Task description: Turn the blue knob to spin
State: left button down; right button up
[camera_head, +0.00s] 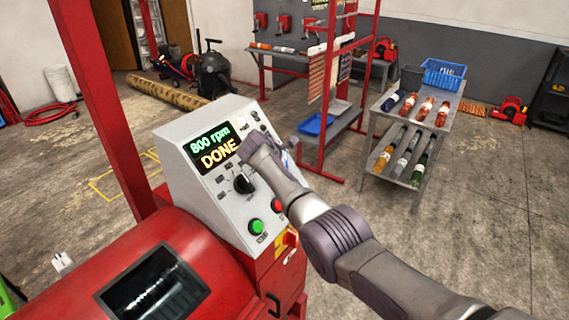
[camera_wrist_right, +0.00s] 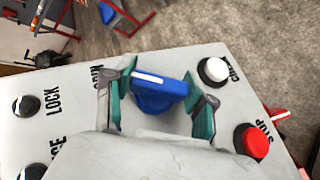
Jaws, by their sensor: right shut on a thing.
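The blue knob (camera_wrist_right: 160,88) sits on the sloped grey control panel (camera_wrist_right: 60,95), with a white pointer line on its grip bar. My right gripper (camera_wrist_right: 160,102) has its teal fingers on either side of the knob and is shut on it. The label SPIN shows partly, beside the left finger. In the head view my right arm reaches over the panel (camera_head: 172,135) from the lower right, and the hand hides most of the knob. The panel's display (camera_head: 216,148) reads "800 rpm DONE". My left gripper is not in view.
On the panel are a white button (camera_wrist_right: 213,69), a red stop button (camera_wrist_right: 251,142), a green button (camera_head: 256,226) and black knobs (camera_wrist_right: 26,105). A red machine drum (camera_head: 75,270) stands below.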

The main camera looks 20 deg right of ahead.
dwell(0.4)
jog(key=o, duration=1.2)
jog(key=shift+c, duration=0.2)
jog(key=shift+s+a+r, duration=0.1)
jog(key=shift+r, duration=0.05)
jog(key=v, duration=1.1)
jog(key=shift+s+r, duration=0.15)
jog(key=shift+r, duration=0.05)
jog(key=shift+a+f, duration=0.1)
jog(key=shift+a, duration=0.05)
